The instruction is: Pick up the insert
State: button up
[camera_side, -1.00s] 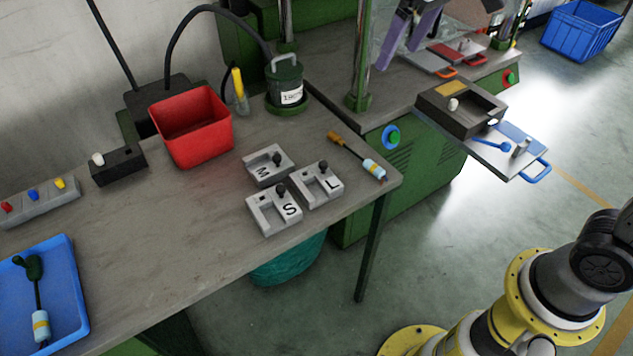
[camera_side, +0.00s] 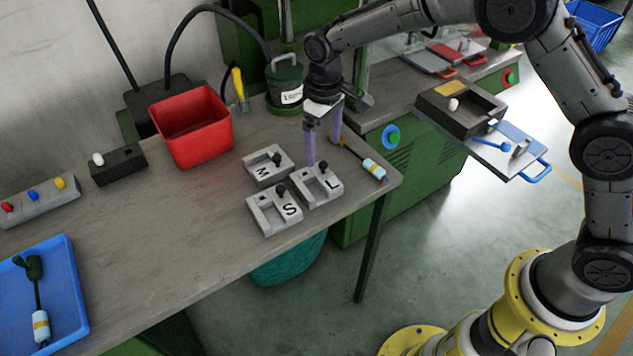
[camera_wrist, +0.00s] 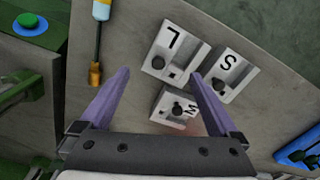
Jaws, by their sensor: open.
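Three grey metal insert blocks with dark knobs stand close together on the workbench. They are the M block (camera_side: 262,176), the S block (camera_side: 262,218) and the L block (camera_side: 317,195). Which one the task means cannot be told. In the wrist view, the L block (camera_wrist: 166,40) is at the top, the S block (camera_wrist: 240,80) at the right and the M block (camera_wrist: 163,101) lower down. My gripper (camera_side: 323,151) has two purple fingers, spread apart and empty. It points down beside the L block. In the wrist view, my gripper (camera_wrist: 160,74) frames the L and M blocks.
A tool with an orange end and light-blue grip (camera_side: 373,169) lies right of the blocks. A red bin (camera_side: 192,140) and a dark green pot (camera_side: 285,85) stand behind. A blue tray (camera_side: 60,275) holds another tool at left.

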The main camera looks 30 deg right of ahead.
aim_at(322, 163)
jog(key=shift+f, duration=3.6)
grip_shut()
jog(key=shift+w, duration=0.1)
jog(key=shift+r, duration=0.15)
